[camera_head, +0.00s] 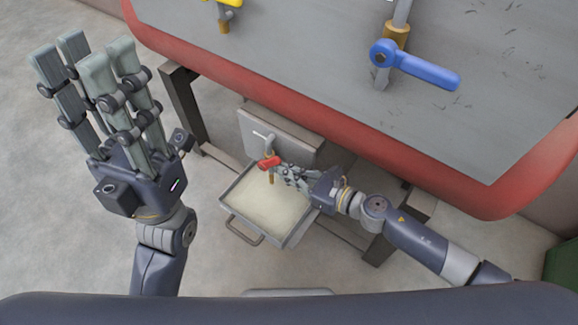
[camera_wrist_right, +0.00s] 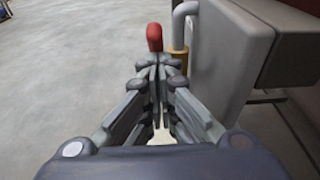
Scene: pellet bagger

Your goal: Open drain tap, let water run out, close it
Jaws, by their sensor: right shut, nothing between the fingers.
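The drain tap has a red handle (camera_head: 269,162) and a brass spout (camera_head: 271,179), low under the machine, above a metal tray (camera_head: 243,232) holding pale contents. I cannot make out a stream of water. My right gripper (camera_head: 281,173) is shut and empty, its fingertips close beside the red handle. In the right wrist view the closed fingers (camera_wrist_right: 158,72) point at the red handle (camera_wrist_right: 155,37), which stands just beyond their tips; whether they touch is unclear. The brass fitting (camera_wrist_right: 178,58) is to its right. My left gripper (camera_head: 86,56) is open, empty and raised at the left.
A blue-handled valve (camera_head: 428,71) and a yellow-handled valve (camera_head: 222,12) sit on the grey machine panel (camera_head: 300,50). Its red rim (camera_head: 330,137) overhangs the tap area. Dark frame legs (camera_head: 188,105) stand around the tray. The floor at the left is clear.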

